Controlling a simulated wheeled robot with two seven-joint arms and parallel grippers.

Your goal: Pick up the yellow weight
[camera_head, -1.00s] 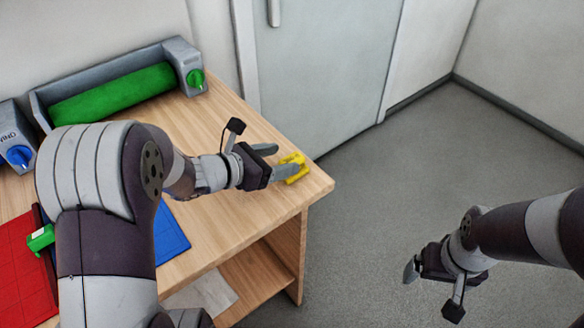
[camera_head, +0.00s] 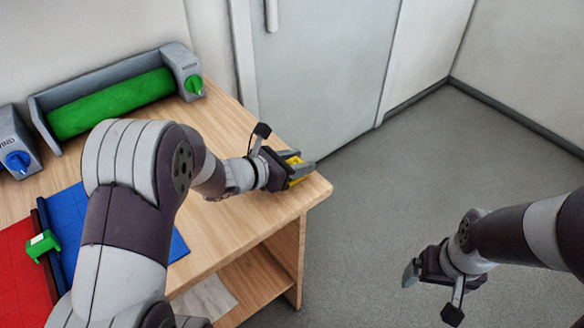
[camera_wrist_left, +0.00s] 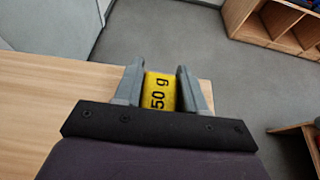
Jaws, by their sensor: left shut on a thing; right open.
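The yellow weight (camera_head: 295,169) is at the right corner of the wooden table, between the fingers of my left gripper (camera_head: 298,172). In the left wrist view the weight (camera_wrist_left: 159,91) shows the print "50 g", with a grey finger against each side; my left gripper (camera_wrist_left: 160,88) is shut on it. I cannot tell whether the weight touches the tabletop. My right gripper (camera_head: 408,274) is open and empty over the grey floor at the right, far from the table.
The wooden table (camera_head: 230,225) holds a grey unit with a green roller (camera_head: 110,102) at the back, a blue-knobbed unit (camera_head: 17,158), a red mat (camera_head: 22,265), a blue mat (camera_head: 68,210) and a green block (camera_head: 42,245). The table edge is close to the weight.

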